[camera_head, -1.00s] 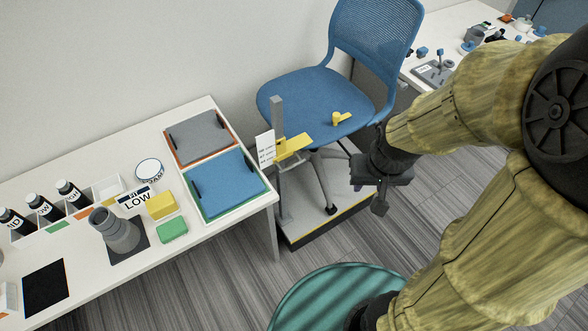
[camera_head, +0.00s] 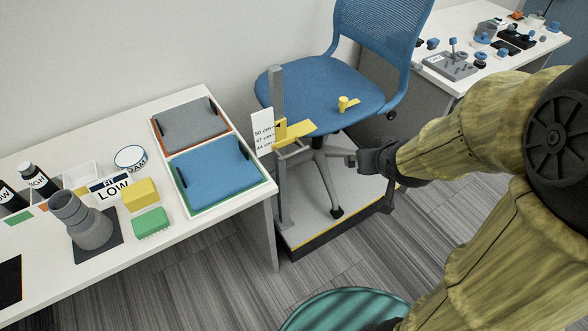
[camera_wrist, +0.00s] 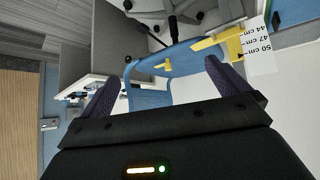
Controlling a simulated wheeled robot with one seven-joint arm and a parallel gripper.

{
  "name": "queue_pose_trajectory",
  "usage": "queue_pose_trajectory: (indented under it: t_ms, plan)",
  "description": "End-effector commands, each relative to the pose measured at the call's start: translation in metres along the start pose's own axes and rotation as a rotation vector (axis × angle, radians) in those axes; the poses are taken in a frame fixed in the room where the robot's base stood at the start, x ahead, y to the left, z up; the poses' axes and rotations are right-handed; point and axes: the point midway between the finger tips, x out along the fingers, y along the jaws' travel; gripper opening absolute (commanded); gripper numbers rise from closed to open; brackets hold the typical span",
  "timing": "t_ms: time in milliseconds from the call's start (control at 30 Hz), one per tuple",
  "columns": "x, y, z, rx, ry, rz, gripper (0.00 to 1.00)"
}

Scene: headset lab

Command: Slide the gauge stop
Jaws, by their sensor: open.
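The gauge has an upright grey post (camera_head: 276,92) with a white scale card (camera_head: 262,131) marked 50, 47 and 44 cm. The yellow gauge stop (camera_head: 298,130) is on the post beside the card, its flat arm reaching right toward the blue chair seat (camera_head: 318,98). In the wrist view the stop (camera_wrist: 222,40) and card (camera_wrist: 259,46) appear upside down at upper right. My gripper (camera_head: 368,152) is right of the stop and apart from it, in front of the chair. In the wrist view my gripper (camera_wrist: 166,85) is open, with nothing between its fingers.
A yellow lever (camera_head: 345,103) shows at the chair seat. The chair stands on a low grey platform (camera_head: 312,232). A white table (camera_head: 230,208) with trays is at left. Another table (camera_head: 465,22) with small parts is at upper right. A teal round top (camera_head: 345,302) is at the bottom.

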Motion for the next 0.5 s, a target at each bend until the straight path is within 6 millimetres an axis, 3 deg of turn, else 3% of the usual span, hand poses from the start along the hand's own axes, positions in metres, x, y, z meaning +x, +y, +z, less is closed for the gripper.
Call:
queue_pose_trajectory:
  t_ms: [33, 500]
  plan:
    - [0.021, -0.002, 0.012, -0.007, 0.036, -0.006, 1.00]
    - [0.095, -0.029, 0.032, -0.077, 0.373, -0.131, 1.00]
